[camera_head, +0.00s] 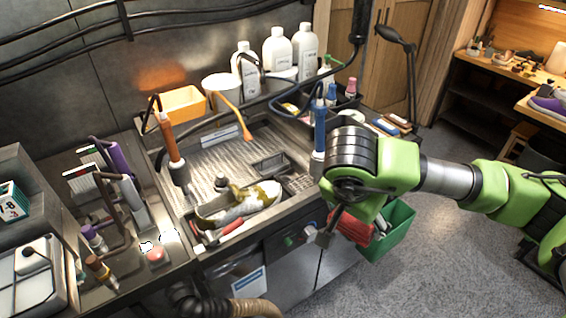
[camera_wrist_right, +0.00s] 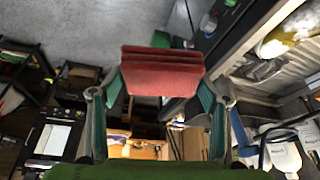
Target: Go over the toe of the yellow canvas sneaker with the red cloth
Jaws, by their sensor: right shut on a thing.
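The yellow canvas sneaker (camera_head: 240,204), pale with yellow-brown patches, lies in the metal sink tray in the head view. Part of it shows at the upper right of the right wrist view (camera_wrist_right: 288,32). My right gripper (camera_head: 342,226) is beyond the sink's front right edge, to the right of the sneaker and apart from it. It is shut on the red cloth (camera_wrist_right: 162,72), a folded block between the fingers in the wrist view. In the head view the red cloth (camera_head: 353,229) is partly hidden behind the gripper. My left gripper is not in view.
A green bin (camera_head: 398,236) stands below and behind the cloth. A red-handled tool (camera_head: 224,232) lies in front of the sneaker. White bottles (camera_head: 278,52) and a yellow bin (camera_head: 182,102) stand behind the sink. Upright tools (camera_head: 128,196) crowd the left. Grey floor is free at the right.

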